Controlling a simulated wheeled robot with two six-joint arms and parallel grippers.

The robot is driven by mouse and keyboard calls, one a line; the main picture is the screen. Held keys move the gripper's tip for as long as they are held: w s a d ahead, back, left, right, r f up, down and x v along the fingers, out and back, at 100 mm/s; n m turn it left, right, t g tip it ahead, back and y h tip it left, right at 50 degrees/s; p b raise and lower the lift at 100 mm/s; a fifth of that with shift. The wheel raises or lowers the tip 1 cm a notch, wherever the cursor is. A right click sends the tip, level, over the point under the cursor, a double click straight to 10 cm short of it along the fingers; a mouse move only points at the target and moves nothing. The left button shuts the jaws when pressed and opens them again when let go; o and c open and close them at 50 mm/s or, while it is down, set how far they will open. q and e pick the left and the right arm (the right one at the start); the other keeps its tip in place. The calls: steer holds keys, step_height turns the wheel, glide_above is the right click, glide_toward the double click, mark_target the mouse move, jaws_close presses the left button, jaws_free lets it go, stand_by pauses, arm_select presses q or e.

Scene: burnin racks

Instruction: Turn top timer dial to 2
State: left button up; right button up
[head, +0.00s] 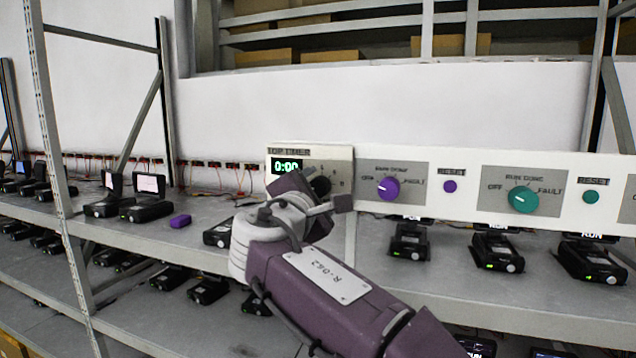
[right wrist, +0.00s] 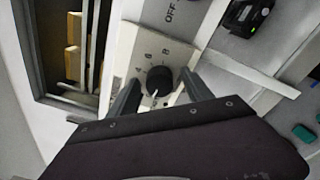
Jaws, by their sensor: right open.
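The top timer panel (head: 340,156) is a pale plate with a green display (head: 287,166) reading 0:00. Its black round dial (head: 321,186) is partly hidden by my right gripper (head: 316,193). In the right wrist view the dial (right wrist: 160,79) shows whole, with a white mark on its near lower edge and the numbers 4, 6 and 8 around it; other numbers are hidden or unclear. My right gripper (right wrist: 160,92) is open, with one finger on each side of the dial and gaps visible between. I cannot tell whether its tips reach the dial's depth. My left gripper is not in view.
Right of the timer, the same white rail carries a purple knob (head: 388,188), a teal knob (head: 523,199) and small purple and teal buttons. Black devices (head: 409,241) stand on the shelf below.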

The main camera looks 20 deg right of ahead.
steer(key=shift+s, duration=0.1)
steer(key=shift+w+a+f, duration=0.1)
steer(key=shift+w+a, duration=0.15)
steer(key=shift+w, duration=0.1)
steer(key=c, duration=1)
jaws_close()
steer(key=shift+d+f+m+b, duration=0.1)
steer(key=shift+f+m+b, duration=0.15)
steer(key=shift+m+b, duration=1.3)
steer(key=m+b, duration=0.2)
steer(key=shift+r+m, duration=0.1)
steer(key=shift+m, duration=0.25)
steer(key=shift+m+h+b, duration=0.3)
steer(key=shift+m+b, duration=0.35)
steer(key=shift+m, duration=0.45)
steer(key=o, duration=1)
jaws_free()
steer(key=shift+r, duration=0.1)
